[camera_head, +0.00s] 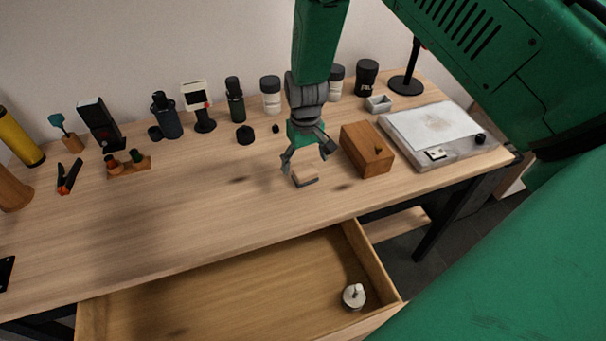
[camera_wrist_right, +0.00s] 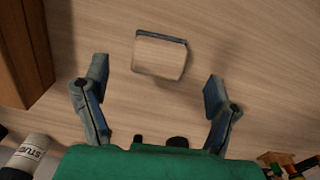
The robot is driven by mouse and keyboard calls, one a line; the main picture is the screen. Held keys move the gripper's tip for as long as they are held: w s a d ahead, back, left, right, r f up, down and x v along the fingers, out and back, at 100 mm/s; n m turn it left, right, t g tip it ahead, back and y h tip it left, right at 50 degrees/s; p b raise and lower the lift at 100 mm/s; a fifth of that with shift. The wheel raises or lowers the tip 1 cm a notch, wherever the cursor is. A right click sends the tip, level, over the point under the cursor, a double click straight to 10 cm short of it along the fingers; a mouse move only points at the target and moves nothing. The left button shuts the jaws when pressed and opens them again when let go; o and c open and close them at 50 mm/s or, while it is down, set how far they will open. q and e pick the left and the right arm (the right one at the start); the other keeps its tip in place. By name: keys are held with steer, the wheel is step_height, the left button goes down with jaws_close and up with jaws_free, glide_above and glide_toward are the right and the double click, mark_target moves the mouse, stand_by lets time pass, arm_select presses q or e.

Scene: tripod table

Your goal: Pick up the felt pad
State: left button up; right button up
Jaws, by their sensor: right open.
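The felt pad (camera_head: 305,179) appears to be the small, flat, rounded-square piece on the table below my right gripper (camera_head: 308,164). In the right wrist view the pad (camera_wrist_right: 160,56) has a wood-coloured face with a dark edge along its top side. My right gripper (camera_wrist_right: 156,84) is open and empty there, its fingers spread to either side, with the pad a little beyond the fingertips and roughly centred between them. The pad lies flat and I see no contact with the fingers. My left gripper is not in view.
A wooden box (camera_head: 362,150) stands just right of the gripper. A white-topped tray (camera_head: 428,132) is further right. Bottles and jars line the back of the table. An open drawer (camera_head: 250,290) with a small white object (camera_head: 354,296) is in front.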

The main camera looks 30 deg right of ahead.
mark_target(305, 169)
steer(key=f, duration=0.5)
steer(key=shift+w+d, duration=0.1)
steer(key=shift+d, duration=0.15)
steer(key=shift+r, duration=0.1)
steer(key=shift+a, duration=0.15)
steer(key=shift+a, duration=0.1)
steer(key=c, duration=1.3)
steer(key=shift+o, duration=0.2)
steer(key=shift+r, duration=0.2)
steer(key=shift+r, duration=0.3)
step_height(305, 169, up, 9)
steer(key=shift+r, duration=0.1)
